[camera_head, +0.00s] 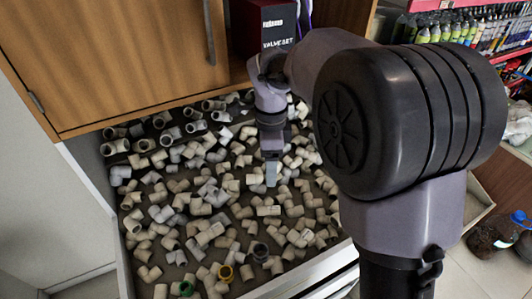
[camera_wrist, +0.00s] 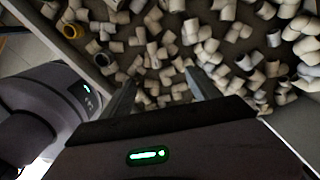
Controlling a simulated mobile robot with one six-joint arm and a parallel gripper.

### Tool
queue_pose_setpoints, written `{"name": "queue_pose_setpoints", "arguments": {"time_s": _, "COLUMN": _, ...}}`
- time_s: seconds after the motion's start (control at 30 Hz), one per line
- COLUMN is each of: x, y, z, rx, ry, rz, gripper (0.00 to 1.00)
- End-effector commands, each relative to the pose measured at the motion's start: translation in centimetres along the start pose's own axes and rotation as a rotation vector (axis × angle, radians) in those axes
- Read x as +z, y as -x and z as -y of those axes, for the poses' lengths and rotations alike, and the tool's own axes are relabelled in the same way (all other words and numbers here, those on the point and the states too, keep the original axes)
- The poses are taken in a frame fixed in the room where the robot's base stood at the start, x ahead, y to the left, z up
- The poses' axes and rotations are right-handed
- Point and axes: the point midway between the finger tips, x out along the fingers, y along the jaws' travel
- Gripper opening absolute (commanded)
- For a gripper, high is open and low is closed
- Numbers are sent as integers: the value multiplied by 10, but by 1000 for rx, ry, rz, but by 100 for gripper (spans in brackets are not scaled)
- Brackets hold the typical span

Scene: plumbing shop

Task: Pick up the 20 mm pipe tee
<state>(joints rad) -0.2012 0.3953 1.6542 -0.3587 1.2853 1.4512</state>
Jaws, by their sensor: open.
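Many pale grey and cream pipe fittings (camera_head: 208,232) lie loose in an open drawer (camera_head: 122,262). Several look like elbows and some may be tees. I cannot tell which one is the 20 mm pipe tee. My gripper (camera_head: 271,176) points down over the middle of the drawer in the head view, and its height above the pieces is unclear. In the wrist view my gripper (camera_wrist: 160,76) has its two fingers apart with nothing held between them. Pale fittings (camera_wrist: 155,52) lie beyond and between the fingertips.
A wooden cabinet door (camera_head: 120,60) stands behind the drawer on the left. A dark box (camera_head: 275,25) is behind my wrist. Fittings with yellow (camera_head: 226,273) and green (camera_head: 186,288) rings lie near the drawer front. Shelves with bottles (camera_head: 450,30) are at the right.

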Motion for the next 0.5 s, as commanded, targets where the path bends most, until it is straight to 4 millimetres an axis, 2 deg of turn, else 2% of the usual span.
{"name": "queue_pose_setpoints", "arguments": {"time_s": 0.2, "x": 0, "y": -69, "z": -1, "rx": 6, "ry": -4, "rz": -2, "gripper": 70}}
{"name": "queue_pose_setpoints", "arguments": {"time_s": 0.3, "x": 0, "y": -96, "z": 0, "rx": 5, "ry": -4, "rz": -1, "gripper": 70}}
{"name": "queue_pose_setpoints", "arguments": {"time_s": 0.4, "x": 0, "y": -113, "z": 0, "rx": 3, "ry": -3, "rz": -1, "gripper": 70}}
{"name": "queue_pose_setpoints", "arguments": {"time_s": 0.5, "x": 1, "y": -121, "z": 0, "rx": 2, "ry": -3, "rz": 0, "gripper": 70}}
